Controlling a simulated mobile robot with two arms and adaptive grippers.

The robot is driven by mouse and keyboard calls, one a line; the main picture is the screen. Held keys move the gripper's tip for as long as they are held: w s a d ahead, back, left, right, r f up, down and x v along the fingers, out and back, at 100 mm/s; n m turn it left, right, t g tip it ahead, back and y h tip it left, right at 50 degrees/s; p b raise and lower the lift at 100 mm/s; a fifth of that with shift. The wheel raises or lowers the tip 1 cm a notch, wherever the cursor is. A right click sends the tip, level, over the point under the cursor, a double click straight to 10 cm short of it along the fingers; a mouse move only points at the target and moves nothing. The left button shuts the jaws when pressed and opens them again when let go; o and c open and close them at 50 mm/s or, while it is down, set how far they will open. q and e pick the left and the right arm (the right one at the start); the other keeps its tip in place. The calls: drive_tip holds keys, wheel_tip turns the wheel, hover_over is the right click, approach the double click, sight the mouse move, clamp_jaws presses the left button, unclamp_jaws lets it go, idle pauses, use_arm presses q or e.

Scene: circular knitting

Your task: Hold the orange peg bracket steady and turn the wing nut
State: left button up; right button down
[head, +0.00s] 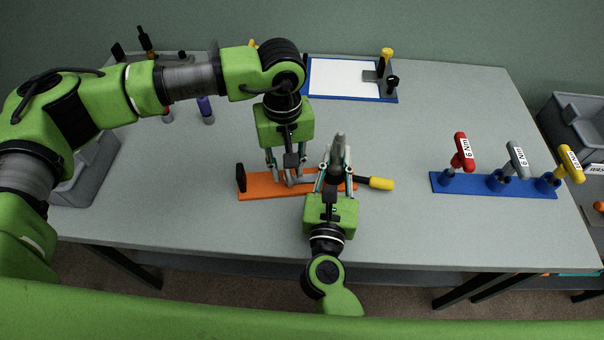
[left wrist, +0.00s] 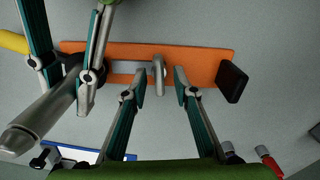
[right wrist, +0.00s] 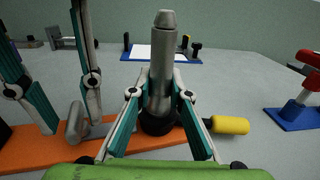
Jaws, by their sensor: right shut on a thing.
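The orange peg bracket (head: 258,187) lies flat on the table, with a black block (head: 241,178) at its left end. A grey peg (head: 339,146) stands upright at its right end on a black base. A yellow handle (head: 378,183) extends to the right. My right gripper (head: 337,173) is shut on the grey peg; it also shows in the right wrist view (right wrist: 160,95). A grey wing-like piece (left wrist: 158,72), apparently the wing nut, stands on a grey bar along the bracket. My left gripper (left wrist: 160,85) is open, its fingers on either side of this piece with visible gaps.
A blue rack (head: 470,183) with red, grey and yellow torque tools stands at the right. A blue-edged white board (head: 343,78) lies at the back. Grey bins stand at the left (head: 90,170) and far right.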

drive_tip(key=shift+f, duration=0.3)
use_arm(q)
drive_tip(key=shift+r, duration=2.95)
use_arm(e)
drive_tip(key=shift+s, duration=0.1)
drive_tip(key=c, duration=2.3)
unclamp_jaws()
use_arm(q)
drive_tip(key=shift+w+f, duration=0.1)
drive_tip(key=shift+w, duration=0.05)
use_arm(e)
drive_tip(key=shift+o, duration=0.8)
drive_tip(key=shift+w+d, duration=0.1)
drive_tip(key=shift+w, duration=0.1)
drive_tip(key=o, duration=0.6)
drive_tip(key=shift+s+r, duration=0.1)
drive_tip(key=shift+r, duration=0.1)
drive_tip(key=shift+c, duration=0.2)
